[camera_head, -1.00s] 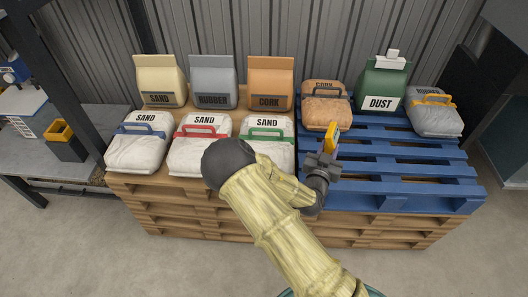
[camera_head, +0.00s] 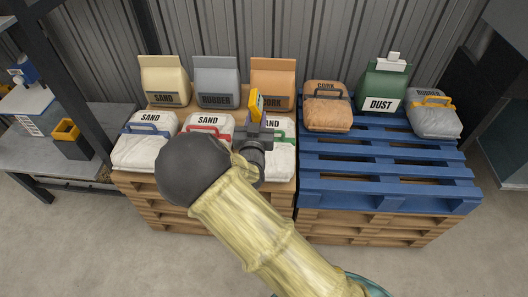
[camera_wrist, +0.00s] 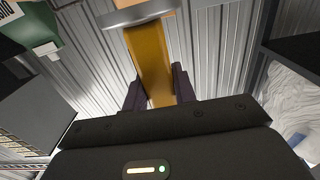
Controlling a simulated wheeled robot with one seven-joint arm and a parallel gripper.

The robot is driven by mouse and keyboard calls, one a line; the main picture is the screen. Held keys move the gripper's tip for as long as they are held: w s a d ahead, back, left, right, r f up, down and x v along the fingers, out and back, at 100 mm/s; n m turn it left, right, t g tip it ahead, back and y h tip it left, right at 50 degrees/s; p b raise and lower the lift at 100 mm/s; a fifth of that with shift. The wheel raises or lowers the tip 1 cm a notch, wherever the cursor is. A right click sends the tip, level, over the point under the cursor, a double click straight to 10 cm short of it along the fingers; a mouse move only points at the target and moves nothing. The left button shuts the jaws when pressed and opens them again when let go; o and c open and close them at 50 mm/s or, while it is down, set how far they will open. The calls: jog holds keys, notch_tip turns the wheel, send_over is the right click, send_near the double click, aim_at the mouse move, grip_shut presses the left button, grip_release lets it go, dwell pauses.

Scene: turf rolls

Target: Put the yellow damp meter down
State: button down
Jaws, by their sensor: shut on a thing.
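The yellow damp meter (camera_head: 256,103) is held upright in my gripper (camera_head: 256,122), in front of the orange cork bag and above the white sand bags. In the wrist view the meter (camera_wrist: 151,62) shows as a yellow body between the two dark fingers of my gripper (camera_wrist: 158,88), with a grey end at the top. My gripper is shut on it. My arm hides part of the front sand bags.
White sand bags with blue (camera_head: 147,150), red (camera_head: 208,140) and green handles stand on the left wooden pallet. Paper sand (camera_head: 163,82), rubber (camera_head: 216,82) and cork (camera_head: 273,82) bags stand behind. The blue pallet (camera_head: 385,185) has bare slats in front of its cork, dust and rubber bags.

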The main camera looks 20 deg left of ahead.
notch_tip(320, 180, down, 6)
jog(key=shift+w+r+b, duration=0.15)
jog(key=shift+b, duration=0.4)
jog(key=shift+a+f, duration=0.1)
jog(key=shift+f, duration=0.1)
jog(key=shift+s+a+r, duration=0.1)
jog(key=shift+s, duration=0.1)
jog(key=shift+d, duration=0.2)
jog(key=shift+w+d+f, duration=0.1)
jog(key=shift+f, duration=0.25)
jog(key=shift+f+b, duration=0.4)
jog(key=shift+f, duration=1.15)
jog(key=shift+f, duration=0.1)
jog(key=c, duration=1.1)
grip_release()
